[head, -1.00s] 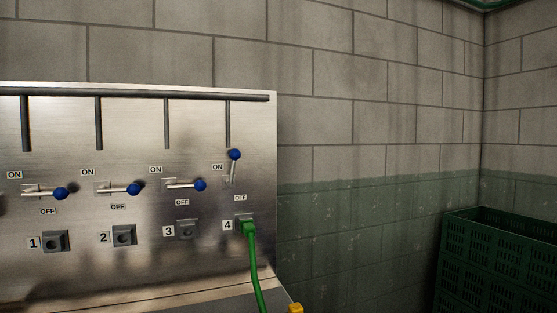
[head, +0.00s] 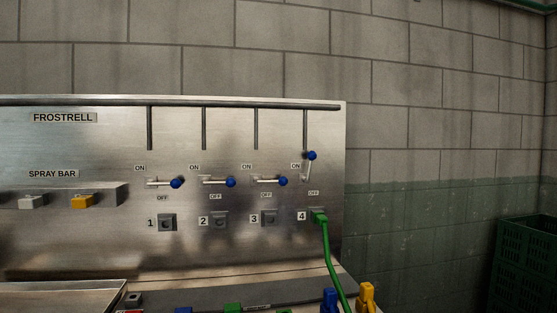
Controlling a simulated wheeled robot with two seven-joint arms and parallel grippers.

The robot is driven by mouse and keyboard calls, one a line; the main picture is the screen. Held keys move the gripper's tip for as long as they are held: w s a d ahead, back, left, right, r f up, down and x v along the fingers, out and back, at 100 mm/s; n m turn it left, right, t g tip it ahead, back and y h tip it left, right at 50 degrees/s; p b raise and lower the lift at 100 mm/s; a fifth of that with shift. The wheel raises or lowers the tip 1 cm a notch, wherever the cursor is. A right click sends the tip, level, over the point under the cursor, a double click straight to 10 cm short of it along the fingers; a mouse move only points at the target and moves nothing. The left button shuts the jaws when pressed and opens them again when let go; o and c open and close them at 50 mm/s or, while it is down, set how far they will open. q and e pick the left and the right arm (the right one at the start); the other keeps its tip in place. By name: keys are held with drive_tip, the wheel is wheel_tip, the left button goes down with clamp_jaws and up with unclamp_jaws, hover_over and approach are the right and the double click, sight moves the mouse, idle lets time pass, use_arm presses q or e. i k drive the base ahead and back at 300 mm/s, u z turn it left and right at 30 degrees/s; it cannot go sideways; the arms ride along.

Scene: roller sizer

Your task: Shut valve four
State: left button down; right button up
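Valve four's lever (head: 309,165) has a blue knob and stands upright, its knob beside the ON label (head: 296,166), above the outlet marked 4 (head: 318,215). A green hose (head: 329,255) is plugged into that outlet and hangs down. The levers of valve one (head: 165,183), valve two (head: 218,182) and valve three (head: 271,181) lie level, with their knobs to the right. The OFF label (head: 313,193) of valve four is below its lever. Neither gripper shows in the head view.
A steel panel holds the valves, with a spray bar block (head: 55,196) carrying a white and a yellow button at left. Blue (head: 329,300) and yellow (head: 366,297) fittings stand at the bottom. A dark green crate (head: 524,262) is at right. Wall space right of the panel is bare.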

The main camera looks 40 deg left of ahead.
sight(312, 155)
drive_tip(key=u, duration=0.65)
